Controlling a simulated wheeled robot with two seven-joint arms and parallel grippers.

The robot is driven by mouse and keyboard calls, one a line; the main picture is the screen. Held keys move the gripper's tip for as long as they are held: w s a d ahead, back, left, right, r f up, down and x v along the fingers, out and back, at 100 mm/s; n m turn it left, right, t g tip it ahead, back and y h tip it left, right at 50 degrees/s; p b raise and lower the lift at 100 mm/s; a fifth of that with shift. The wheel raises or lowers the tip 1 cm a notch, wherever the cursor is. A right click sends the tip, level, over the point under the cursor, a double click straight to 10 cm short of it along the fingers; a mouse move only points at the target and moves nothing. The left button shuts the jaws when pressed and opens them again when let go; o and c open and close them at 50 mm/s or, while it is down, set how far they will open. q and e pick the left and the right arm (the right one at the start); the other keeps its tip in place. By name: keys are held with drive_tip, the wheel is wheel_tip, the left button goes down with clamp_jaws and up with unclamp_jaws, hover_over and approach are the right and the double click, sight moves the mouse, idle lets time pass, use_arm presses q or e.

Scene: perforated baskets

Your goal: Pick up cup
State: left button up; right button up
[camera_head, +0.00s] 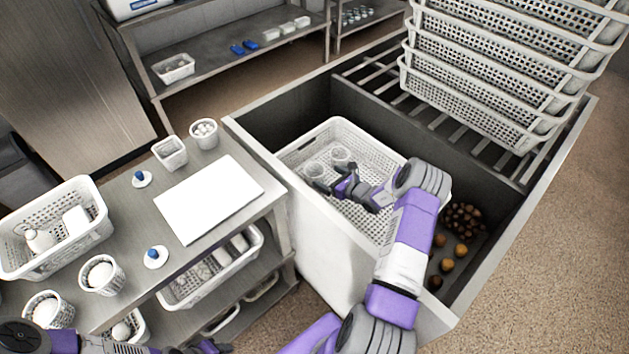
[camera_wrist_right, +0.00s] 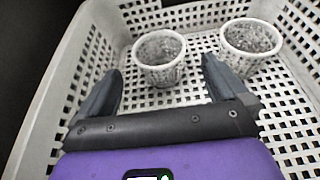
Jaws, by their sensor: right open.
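Two white perforated cups stand upright inside a large white perforated basket (camera_head: 352,133), the left cup (camera_head: 315,170) and the right cup (camera_head: 340,155). In the right wrist view, the left cup (camera_wrist_right: 159,72) is ahead of the gap between my right fingers. The right cup (camera_wrist_right: 250,40) is beyond the right fingertip, which overlaps its lower edge in the picture. My right gripper (camera_head: 334,179) is open and empty, reaching into the basket close to the cups. My left gripper (camera_head: 210,346) is only partly visible at the bottom edge; its jaws cannot be made out.
The basket sits in a deep grey bin whose walls (camera_head: 268,160) rise around it. Stacked baskets (camera_head: 480,80) stand on slats at the right. Brown round items (camera_head: 461,220) lie beside the basket. The left table holds a white board (camera_head: 208,198), small containers and another basket (camera_head: 85,190).

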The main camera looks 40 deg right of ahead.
sight(308, 168)
drive_tip(key=b+x, duration=0.2)
drive_tip(key=x, duration=0.4)
drive_tip(key=shift+s+a+f, duration=0.1)
drive_tip(key=shift+f, duration=0.05)
drive_tip(key=shift+w, duration=0.45)
drive_tip(key=c, duration=0.9)
